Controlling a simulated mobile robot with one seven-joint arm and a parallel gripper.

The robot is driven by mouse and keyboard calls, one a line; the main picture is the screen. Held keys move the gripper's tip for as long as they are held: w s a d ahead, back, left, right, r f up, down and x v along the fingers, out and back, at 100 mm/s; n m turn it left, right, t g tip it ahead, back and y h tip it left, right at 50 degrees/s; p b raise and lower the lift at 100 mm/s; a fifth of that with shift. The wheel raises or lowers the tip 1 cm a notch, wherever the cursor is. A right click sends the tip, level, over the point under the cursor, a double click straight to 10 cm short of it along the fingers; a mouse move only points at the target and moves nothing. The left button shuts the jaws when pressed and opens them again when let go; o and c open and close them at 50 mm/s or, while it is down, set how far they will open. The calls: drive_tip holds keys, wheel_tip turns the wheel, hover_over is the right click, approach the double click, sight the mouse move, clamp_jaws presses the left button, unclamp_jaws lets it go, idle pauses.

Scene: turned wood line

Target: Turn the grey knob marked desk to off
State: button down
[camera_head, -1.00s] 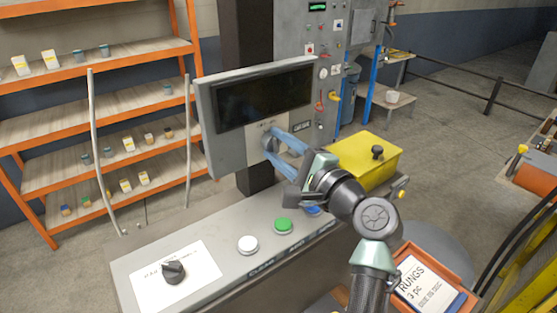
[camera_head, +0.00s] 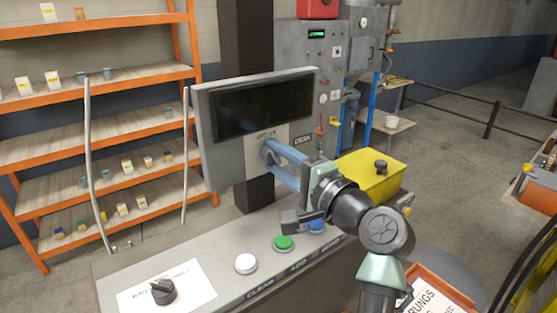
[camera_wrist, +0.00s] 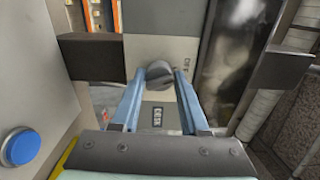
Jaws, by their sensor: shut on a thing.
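The grey knob (camera_head: 266,153) sits on a pale plate (camera_head: 252,143) at the lower edge of the dark screen's housing. My gripper (camera_head: 272,152) is shut on it, with its blue fingers reaching in from the right. In the wrist view the round knob (camera_wrist: 160,73) lies between the tips of my gripper (camera_wrist: 160,77), one finger on each side. A small dark label (camera_wrist: 157,115) sits below the knob there; it seems to read DESK. The fingers partly hide the knob, and its setting is too small to read.
The desk panel below carries a black knob (camera_head: 163,291), a white button (camera_head: 246,263), a green button (camera_head: 283,243) and a blue button (camera_head: 316,227). A yellow box (camera_head: 368,175) stands close to my wrist. An orange shelf rack (camera_head: 100,82) stands behind at left.

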drive_tip(key=shift+c, duration=2.1)
unclamp_jaws()
drive_tip(key=b+v, duration=0.4)
drive_tip(key=v, duration=0.9)
